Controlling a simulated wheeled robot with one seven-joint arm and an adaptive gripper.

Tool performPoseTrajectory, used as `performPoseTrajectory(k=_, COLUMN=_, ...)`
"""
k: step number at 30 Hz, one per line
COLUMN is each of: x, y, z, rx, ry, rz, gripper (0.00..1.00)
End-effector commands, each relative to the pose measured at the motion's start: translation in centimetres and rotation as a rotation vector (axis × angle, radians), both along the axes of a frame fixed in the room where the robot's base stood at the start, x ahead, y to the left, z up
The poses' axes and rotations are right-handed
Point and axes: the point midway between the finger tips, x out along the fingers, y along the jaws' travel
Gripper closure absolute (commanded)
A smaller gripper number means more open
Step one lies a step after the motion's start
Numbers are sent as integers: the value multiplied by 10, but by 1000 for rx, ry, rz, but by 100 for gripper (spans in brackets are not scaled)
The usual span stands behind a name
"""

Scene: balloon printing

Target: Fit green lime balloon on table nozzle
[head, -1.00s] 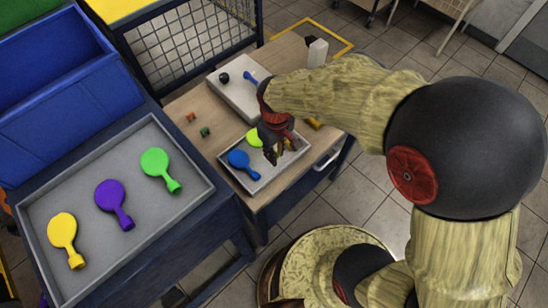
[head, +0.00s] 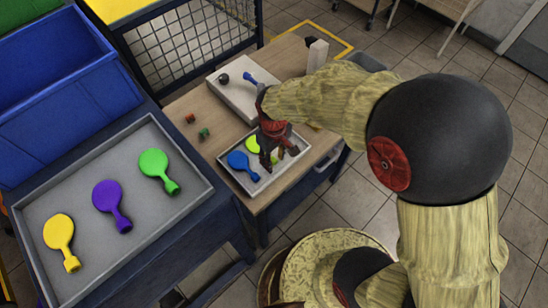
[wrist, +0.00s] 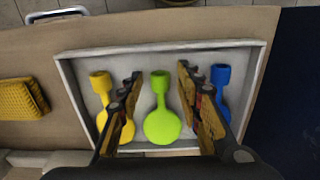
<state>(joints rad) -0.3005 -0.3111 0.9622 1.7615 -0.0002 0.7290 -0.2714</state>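The lime balloon (wrist: 161,124) lies in the middle of a small grey tray (wrist: 254,66), its neck pointing to the top of the wrist view. In the head view the lime balloon (head: 252,145) is partly hidden by my gripper (head: 277,157). In the wrist view my gripper (wrist: 157,78) is open, with one finger on each side of the lime balloon and visible gaps to it. A yellow balloon (wrist: 103,88) lies left of it and a blue balloon (wrist: 221,78) right, each partly behind a finger. I cannot clearly identify the table nozzle.
A white platform (head: 236,99) on the table bears a black knob (head: 223,78) and a blue piece (head: 250,78). A white upright block (head: 317,55) stands behind. Small red and green pieces (head: 204,132) lie left. A larger tray (head: 120,155) holds yellow, purple and green balloons.

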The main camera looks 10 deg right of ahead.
Motion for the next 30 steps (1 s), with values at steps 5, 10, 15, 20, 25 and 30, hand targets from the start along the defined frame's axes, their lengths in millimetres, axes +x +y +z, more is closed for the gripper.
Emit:
performPoseTrajectory(k=5, x=0, y=0, z=0, rx=0, ry=0, rz=0, gripper=63)
performPoseTrajectory(k=10, x=0, y=0, z=-2, rx=0, ry=0, rz=0, gripper=63)
performPoseTrajectory(k=15, x=1, y=0, z=18, rx=1, ry=-4, rz=0, gripper=63)
performPoseTrajectory(k=20, x=6, y=-3, z=47, rx=1, ry=-2, rz=-1, gripper=63)
performPoseTrajectory(k=25, x=7, y=-4, z=67, rx=1, ry=-1, rz=0, gripper=63)
performPoseTrajectory(k=30, x=7, y=-4, z=76, rx=1, ry=-1, rz=0, gripper=63)
